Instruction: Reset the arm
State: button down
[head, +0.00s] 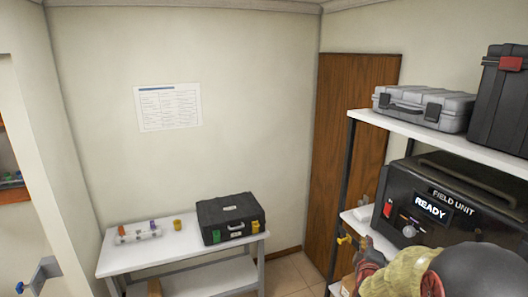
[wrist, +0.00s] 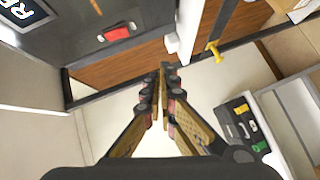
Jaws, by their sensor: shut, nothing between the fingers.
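My gripper (wrist: 164,72) is in the middle of the wrist view, its two fingers meeting at the tips with nothing between them. My arm shows at the lower right of the head view, in front of the shelf; the fingertips are not clear there. The black field unit (head: 450,205) stands on the shelf to the right, its screen reading "READY". Its front with a red switch (wrist: 117,33) is at the upper left of the wrist view. My gripper is apart from it.
A white shelf (head: 430,133) holds a grey case (head: 424,107) and a black case (head: 502,92). A white table (head: 180,248) carries a black case (head: 230,218), a clear rack with vials (head: 138,235) and a yellow cup (head: 177,224). A yellow fitting (wrist: 213,48) sits near the shelf edge.

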jog(key=s+a+f+m+g+y+b, duration=0.2)
jog(key=s+a+f+m+g+y, duration=0.45)
jog(key=s+f, duration=0.65)
jog(key=s+a+r+m+g+b, duration=0.1)
jog(key=s+a+b, duration=0.3)
jog(key=s, duration=0.5)
jog(key=s+a+r+m+b, duration=0.1)
jog(key=s+a+b, duration=0.3)
jog(key=s, duration=0.6)
jog(key=s+a+m+g+b, duration=0.1)
jog(key=s+a+b, duration=0.3)
jog(key=s+b, duration=0.4)
jog(key=shift+s+r+m+g, duration=0.35)
jog(key=shift+s+r+m, duration=0.1)
jog(key=shift+s, duration=0.35)
jog(key=shift+h, duration=0.25)
